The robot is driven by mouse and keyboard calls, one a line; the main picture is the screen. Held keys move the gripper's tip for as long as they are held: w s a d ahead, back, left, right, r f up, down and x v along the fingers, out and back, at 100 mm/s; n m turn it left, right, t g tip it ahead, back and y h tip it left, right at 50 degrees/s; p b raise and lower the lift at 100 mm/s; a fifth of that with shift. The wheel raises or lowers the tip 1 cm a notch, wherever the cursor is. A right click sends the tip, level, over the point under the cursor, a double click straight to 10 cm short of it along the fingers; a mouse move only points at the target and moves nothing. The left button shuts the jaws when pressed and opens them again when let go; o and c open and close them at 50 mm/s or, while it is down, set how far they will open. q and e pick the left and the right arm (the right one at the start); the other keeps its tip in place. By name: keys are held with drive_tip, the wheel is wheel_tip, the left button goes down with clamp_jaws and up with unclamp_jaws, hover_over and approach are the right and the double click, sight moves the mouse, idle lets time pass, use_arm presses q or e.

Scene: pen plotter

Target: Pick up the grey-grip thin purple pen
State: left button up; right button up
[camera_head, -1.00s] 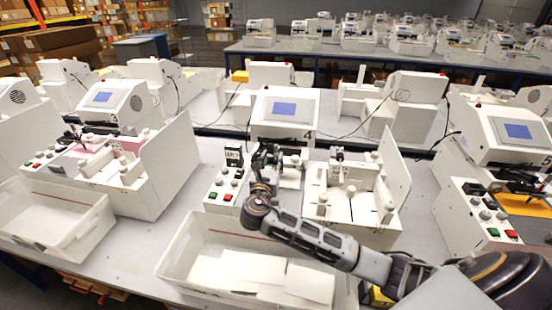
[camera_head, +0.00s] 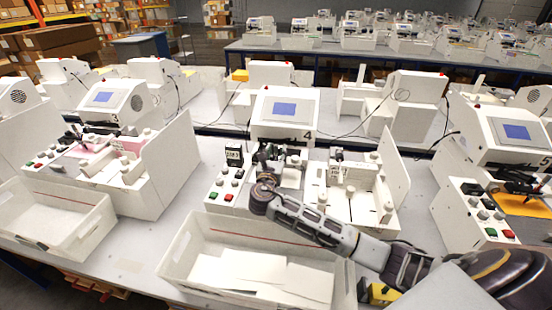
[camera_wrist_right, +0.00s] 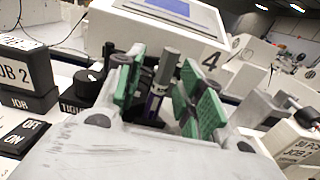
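The thin purple pen with a grey grip (camera_wrist_right: 168,66) stands roughly upright in the right wrist view. Its purple part (camera_wrist_right: 153,106) shows below the grip, and its lower end is hidden behind my gripper's body. My right gripper (camera_wrist_right: 166,92) is open, with a green-padded finger on each side of the pen and a visible gap to the right finger. In the head view my right gripper (camera_head: 270,160) is at the front of the plotter marked 4 (camera_head: 285,108); the pen cannot be made out there. My left gripper is not in view.
A white bin with paper sheets (camera_head: 215,225) stands in front of plotter 4. The control box (camera_head: 222,188) with buttons is left of my gripper, and a white holder unit (camera_head: 350,205) is on its right. Another plotter (camera_head: 515,140) stands at the right.

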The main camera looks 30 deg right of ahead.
idle(0.3)
clamp_jaws()
drive_tip(key=shift+r, duration=0.15)
drive_tip(key=shift+r, duration=4.9)
